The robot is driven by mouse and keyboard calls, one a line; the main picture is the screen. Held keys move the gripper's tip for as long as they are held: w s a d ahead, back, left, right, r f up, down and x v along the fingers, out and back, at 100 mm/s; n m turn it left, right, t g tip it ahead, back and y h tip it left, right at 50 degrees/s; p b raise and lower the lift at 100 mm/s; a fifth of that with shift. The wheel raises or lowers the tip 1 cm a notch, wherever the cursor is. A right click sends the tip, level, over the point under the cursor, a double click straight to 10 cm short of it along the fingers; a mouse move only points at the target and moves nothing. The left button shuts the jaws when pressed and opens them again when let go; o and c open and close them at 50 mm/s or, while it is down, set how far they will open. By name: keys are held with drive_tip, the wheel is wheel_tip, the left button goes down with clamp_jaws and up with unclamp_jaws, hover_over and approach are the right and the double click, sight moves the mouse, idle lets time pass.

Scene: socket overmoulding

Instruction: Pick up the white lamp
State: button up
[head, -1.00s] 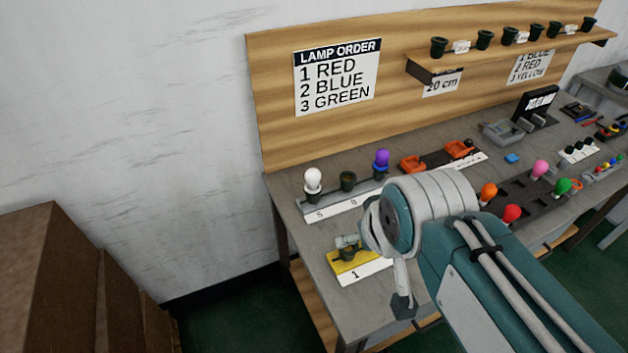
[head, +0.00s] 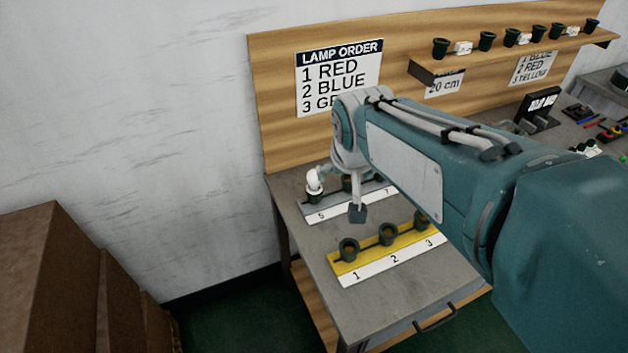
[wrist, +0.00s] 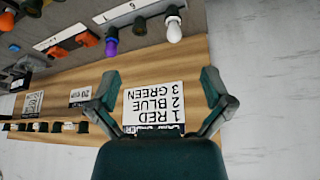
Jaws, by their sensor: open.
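The white lamp (head: 314,183) stands upright in the socket at the left end of the grey rack marked 5 to 7, at the back left of the bench. The wrist view shows the white lamp (wrist: 174,30) beyond my fingertips, towards the right finger, and not between the fingers. My gripper (wrist: 160,84) is open and empty. In the head view my gripper (head: 340,192) is beside the lamp, and my arm hides part of the grey rack. I cannot tell whether a finger touches the lamp.
A purple lamp (wrist: 112,46) stands in the same grey rack (wrist: 150,14), with an empty socket (wrist: 139,28) between. A yellow rack (head: 400,245) with empty sockets 1 to 3 lies in front. The wooden back board (head: 270,90) rises close behind.

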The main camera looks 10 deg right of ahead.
drive_tip(key=w+f, duration=0.4)
drive_tip(key=w, duration=0.5)
drive_tip(key=m, duration=0.2)
approach(314, 173)
drive_tip(key=x, duration=0.2)
drive_tip(key=shift+g+h, duration=0.3)
drive_tip(key=shift+h, duration=0.1)
drive_tip(key=x, duration=1)
drive_tip(key=shift+w+a+f, duration=0.15)
drive_tip(key=shift+w+a, duration=0.05)
drive_tip(key=shift+a, duration=0.05)
drive_tip(key=c, duration=1.3)
